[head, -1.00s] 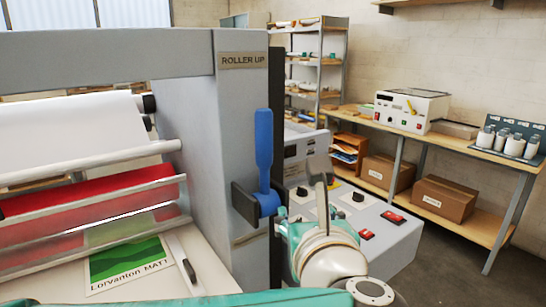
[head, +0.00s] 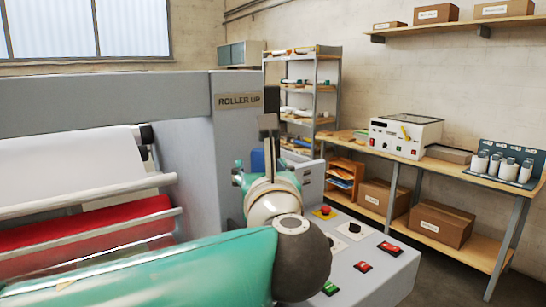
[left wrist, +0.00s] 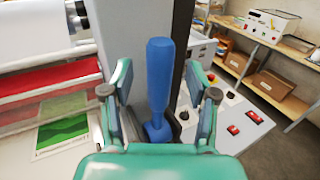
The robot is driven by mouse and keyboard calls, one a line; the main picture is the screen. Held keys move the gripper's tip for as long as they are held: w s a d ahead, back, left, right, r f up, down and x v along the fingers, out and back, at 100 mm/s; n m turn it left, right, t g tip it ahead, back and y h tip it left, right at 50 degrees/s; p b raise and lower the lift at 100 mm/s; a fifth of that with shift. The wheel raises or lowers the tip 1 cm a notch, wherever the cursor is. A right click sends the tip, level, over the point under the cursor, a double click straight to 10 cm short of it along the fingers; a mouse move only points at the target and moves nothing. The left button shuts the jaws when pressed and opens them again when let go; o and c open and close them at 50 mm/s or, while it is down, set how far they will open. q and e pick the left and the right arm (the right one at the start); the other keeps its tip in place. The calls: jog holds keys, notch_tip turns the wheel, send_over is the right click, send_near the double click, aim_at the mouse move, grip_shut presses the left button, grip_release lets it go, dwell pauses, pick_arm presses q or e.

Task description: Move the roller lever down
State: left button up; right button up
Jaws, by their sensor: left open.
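The blue roller lever (left wrist: 160,78) stands upright on the side of the laminator post in the left wrist view. My left gripper (left wrist: 162,95) is open, with one green finger on each side of the lever. I see a gap on both sides, so no finger clearly touches it. In the head view, my left gripper and wrist hide most of the lever; only a small blue part (head: 257,160) shows. The post carries a "ROLLER UP" label (head: 239,101). My right gripper is not in view.
A grey control panel (head: 360,245) with red and green buttons and an emergency stop lies right of the lever. White and red rolls (head: 70,165) lie left of the post. A workbench (head: 455,172) with a white device stands along the right wall.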

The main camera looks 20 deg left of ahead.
aim_at(261, 165)
pick_arm(q)
jog(key=shift+p+x, duration=0.35)
jog(key=shift+x, duration=1.75)
jog(key=shift+c, duration=0.3)
grip_shut()
